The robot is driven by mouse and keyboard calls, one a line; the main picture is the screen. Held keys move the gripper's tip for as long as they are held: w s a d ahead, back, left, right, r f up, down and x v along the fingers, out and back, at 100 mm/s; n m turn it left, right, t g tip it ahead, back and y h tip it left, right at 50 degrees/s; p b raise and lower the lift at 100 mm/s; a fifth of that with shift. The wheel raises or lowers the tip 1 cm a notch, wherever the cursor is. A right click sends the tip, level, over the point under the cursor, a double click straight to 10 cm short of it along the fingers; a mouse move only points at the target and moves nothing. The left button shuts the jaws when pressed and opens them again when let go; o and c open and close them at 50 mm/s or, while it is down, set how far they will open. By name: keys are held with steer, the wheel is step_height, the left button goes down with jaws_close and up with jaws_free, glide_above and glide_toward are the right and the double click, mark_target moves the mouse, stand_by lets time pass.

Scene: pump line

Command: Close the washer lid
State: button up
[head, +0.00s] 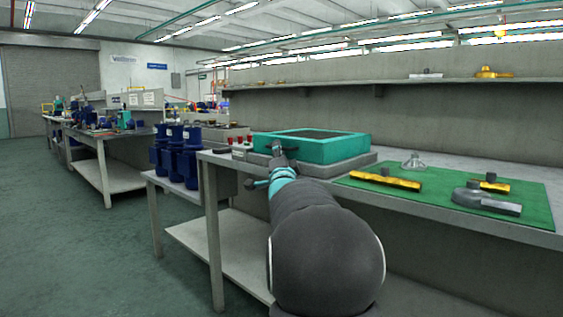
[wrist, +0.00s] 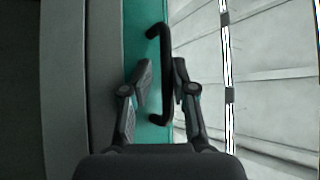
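The washer (head: 345,150) is a low teal box with a dark panel framed in its top, on a grey base on the bench. The lid lies low and looks about level; I cannot tell whether a gap is left under it. In the wrist view a black bar handle (wrist: 166,75) stands on the teal lid front (wrist: 138,30). My gripper (wrist: 163,72) has one finger on each side of the handle bar, with a gap visible on the left side, so it looks open around it. In the head view my gripper (head: 278,152) is at the washer's front left corner.
A green mat (head: 440,205) right of the washer holds yellow and grey parts. Several blue pumps (head: 178,160) stand on a lower table to the left. A small box with red buttons (head: 238,147) sits left of the washer. Open floor (head: 70,230) lies at left.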

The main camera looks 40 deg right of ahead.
steer(key=v, duration=1.1)
steer(key=shift+s, duration=0.3)
